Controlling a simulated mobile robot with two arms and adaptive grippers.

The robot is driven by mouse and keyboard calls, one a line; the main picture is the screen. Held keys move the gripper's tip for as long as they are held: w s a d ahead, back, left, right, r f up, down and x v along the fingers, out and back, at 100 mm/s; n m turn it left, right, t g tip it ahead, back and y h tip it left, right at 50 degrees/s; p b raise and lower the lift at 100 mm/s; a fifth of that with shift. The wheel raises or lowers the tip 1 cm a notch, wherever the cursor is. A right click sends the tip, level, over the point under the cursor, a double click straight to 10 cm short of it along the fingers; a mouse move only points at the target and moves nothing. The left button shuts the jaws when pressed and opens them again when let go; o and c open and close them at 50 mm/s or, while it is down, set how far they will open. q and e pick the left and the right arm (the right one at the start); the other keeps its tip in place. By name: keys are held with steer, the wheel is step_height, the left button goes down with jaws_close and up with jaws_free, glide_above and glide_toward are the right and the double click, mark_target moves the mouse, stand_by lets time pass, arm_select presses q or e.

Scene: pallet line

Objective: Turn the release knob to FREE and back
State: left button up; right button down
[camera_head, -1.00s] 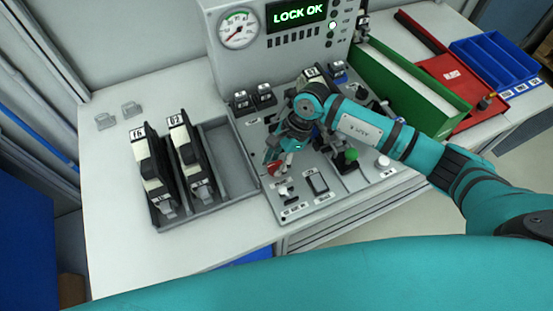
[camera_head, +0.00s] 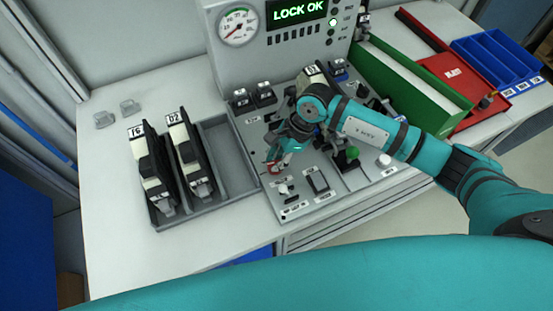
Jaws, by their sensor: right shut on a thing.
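The release knob (camera_head: 275,167) is a small red part low on the left side of the grey control panel (camera_head: 255,188), partly hidden by my right gripper. My right gripper (camera_head: 277,158) reaches down over the panel from the right and is shut on the knob. Its fingertips are small and partly covered by the wrist, so the knob's pointer and the FREE mark cannot be read. The display (camera_head: 296,11) above reads LOCK OK in green. My left gripper is not in view.
A grey tray (camera_head: 235,163) with two black-and-white modules stands left of the panel. A green-headed lever (camera_head: 353,152), a white knob (camera_head: 384,160) and a black rocker switch (camera_head: 318,183) sit near my right gripper. A green bin (camera_head: 405,85) is at the right.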

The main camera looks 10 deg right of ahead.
steer(key=m+t+b, duration=0.2)
steer(key=m, duration=0.3)
steer(key=shift+s+m+t+h+b, duration=0.1)
steer(key=shift+m+t+h+b, duration=0.4)
steer(key=shift+m, duration=0.75)
steer(key=shift+m+t+h+b, duration=0.25)
steer(key=shift+m+b, duration=0.4)
steer(key=shift+m, duration=0.6)
steer(key=shift+r, duration=0.1)
steer(key=c, duration=1.3)
jaws_free()
steer(key=shift+s+r, duration=0.1)
steer(key=shift+r, duration=0.1)
steer(key=v, duration=1.1)
steer(key=shift+s+d+r, duration=0.1)
steer(key=shift+s+r, duration=0.05)
steer(key=shift+r, duration=0.05)
